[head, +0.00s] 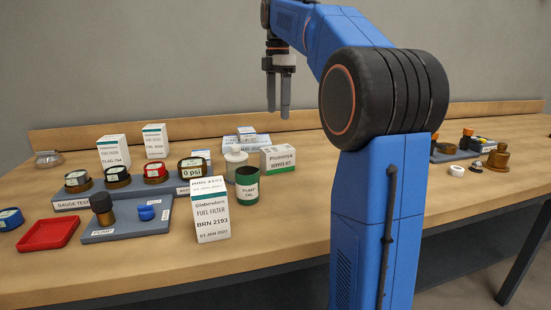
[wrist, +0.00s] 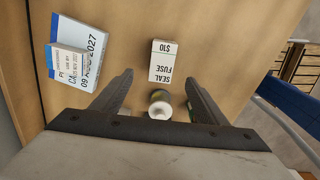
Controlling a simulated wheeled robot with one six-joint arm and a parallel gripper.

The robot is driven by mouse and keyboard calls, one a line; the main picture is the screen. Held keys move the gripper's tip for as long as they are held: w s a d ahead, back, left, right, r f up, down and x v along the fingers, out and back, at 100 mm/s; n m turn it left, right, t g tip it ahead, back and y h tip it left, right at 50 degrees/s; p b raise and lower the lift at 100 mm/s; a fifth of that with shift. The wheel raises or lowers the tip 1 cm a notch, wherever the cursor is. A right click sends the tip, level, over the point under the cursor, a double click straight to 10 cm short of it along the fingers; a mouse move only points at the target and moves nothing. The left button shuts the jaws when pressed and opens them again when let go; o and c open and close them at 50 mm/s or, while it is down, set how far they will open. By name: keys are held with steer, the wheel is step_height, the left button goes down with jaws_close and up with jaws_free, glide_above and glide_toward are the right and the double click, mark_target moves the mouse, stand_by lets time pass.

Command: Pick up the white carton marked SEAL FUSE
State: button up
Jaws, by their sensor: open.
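The white carton marked SEAL FUSE (wrist: 163,63) shows in the wrist view, with "$10" on it, ahead of and between the fingertips. My gripper (head: 278,114) is open and empty, pointing down above the back of the bench in the head view. In the wrist view its fingers (wrist: 158,80) stand apart, with the carton beyond them and not touched. A small cylinder with a white top (wrist: 160,106) shows between the fingers, nearer the palm, below the gripper.
Flat boxes (wrist: 80,52) lie left of the carton in the wrist view. In the head view, a service kit box (head: 278,159), a green can (head: 247,187) and a fuel filter carton (head: 210,212) stand in front. A red tray (head: 48,234) lies left.

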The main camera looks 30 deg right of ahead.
mark_target(278, 148)
step_height(278, 148, down, 11)
steer(key=shift+f, duration=0.15)
steer(key=shift+s+a+f, duration=0.1)
steer(key=shift+s+f, duration=0.05)
steer(key=shift+f, duration=1.2)
steer(key=shift+s+a+f, duration=0.1)
steer(key=shift+f, duration=1.25)
steer(key=c, duration=1.4)
steer(key=shift+o, duration=0.2)
steer(key=shift+r, duration=0.1)
